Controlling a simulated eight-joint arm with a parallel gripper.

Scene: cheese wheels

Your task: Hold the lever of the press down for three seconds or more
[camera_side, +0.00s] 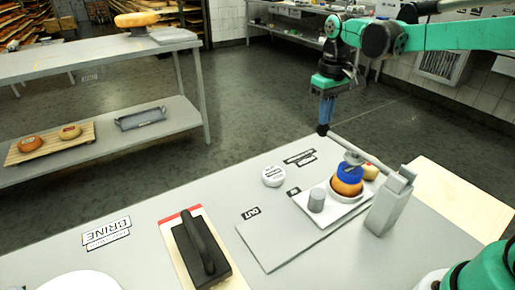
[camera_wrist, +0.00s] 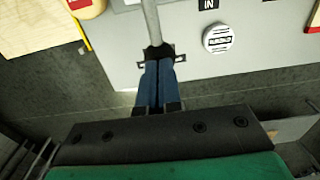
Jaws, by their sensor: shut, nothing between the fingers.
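The press stands at the table's right, with a grey post (camera_side: 386,207) and a long grey lever (camera_side: 362,152) running from the post toward the far table edge. Under the lever, a blue-topped orange cheese wheel (camera_side: 347,186) sits on a white tray (camera_side: 343,208), with the round press plate (camera_side: 354,158) just above it. My gripper (camera_side: 323,130) is shut and empty, pointing down at the lever's free end. In the wrist view, the shut fingertips (camera_wrist: 158,52) overlap the end of the lever (camera_wrist: 151,22). Whether they press on it, I cannot tell.
A grey cylinder (camera_side: 316,200) stands on the tray beside the cheese. A white round timer-like disc (camera_side: 273,176) lies left of it. A black-handled block (camera_side: 201,251) lies on a board at the front. A grey mat marked OUT (camera_side: 270,243) is clear.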

